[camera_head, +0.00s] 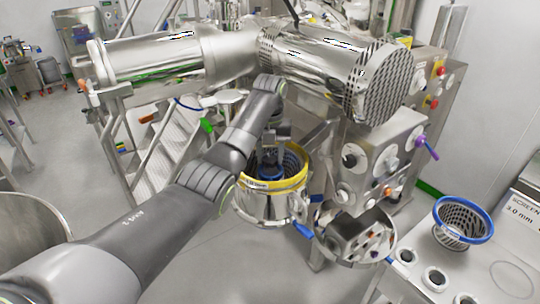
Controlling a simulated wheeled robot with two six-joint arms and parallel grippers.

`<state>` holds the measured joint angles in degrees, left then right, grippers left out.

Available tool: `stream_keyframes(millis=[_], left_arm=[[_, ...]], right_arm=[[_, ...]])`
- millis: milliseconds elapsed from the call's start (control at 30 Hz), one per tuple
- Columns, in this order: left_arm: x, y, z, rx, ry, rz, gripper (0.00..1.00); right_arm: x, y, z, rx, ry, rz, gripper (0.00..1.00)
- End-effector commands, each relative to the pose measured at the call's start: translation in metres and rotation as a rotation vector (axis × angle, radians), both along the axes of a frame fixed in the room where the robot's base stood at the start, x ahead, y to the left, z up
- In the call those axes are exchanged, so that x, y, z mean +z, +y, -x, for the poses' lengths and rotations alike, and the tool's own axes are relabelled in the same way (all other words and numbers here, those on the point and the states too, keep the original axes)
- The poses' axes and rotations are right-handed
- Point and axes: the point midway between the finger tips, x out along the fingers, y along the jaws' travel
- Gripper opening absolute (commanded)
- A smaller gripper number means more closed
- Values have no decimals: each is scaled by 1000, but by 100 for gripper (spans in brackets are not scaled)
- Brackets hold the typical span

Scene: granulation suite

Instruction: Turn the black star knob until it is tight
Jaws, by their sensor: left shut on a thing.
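My left arm reaches in from the left, and my left gripper (272,160) points down into a round steel housing (268,207) with a yellow rim. It is shut at the middle of the housing, on what appears to be the black star knob. The fingers hide the knob, so its shape cannot be made out. A blue part (270,173) shows just below the gripper. A perforated screen (294,163) lines the housing around it. My right gripper is not in view.
A big steel cylinder with a perforated end (379,84) hangs above and behind the housing. An open steel lid (357,238) stands at its right. A blue-rimmed screen basket (462,221) sits on the right-hand bench (480,262). A control panel (384,155) stands behind.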

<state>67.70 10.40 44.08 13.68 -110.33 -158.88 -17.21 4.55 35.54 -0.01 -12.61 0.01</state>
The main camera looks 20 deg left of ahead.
Motion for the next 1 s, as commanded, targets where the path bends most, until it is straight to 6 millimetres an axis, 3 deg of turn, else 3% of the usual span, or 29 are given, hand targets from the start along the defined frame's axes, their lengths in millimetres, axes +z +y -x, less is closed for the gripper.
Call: stream_keyframes(millis=[400, 1000], left_arm=[[-2, 0, 0, -208, -1, 0, 19], [-1, 0, 0, -244, 2, 0, 19]], right_arm=[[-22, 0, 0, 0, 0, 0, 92], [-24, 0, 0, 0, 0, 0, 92]])
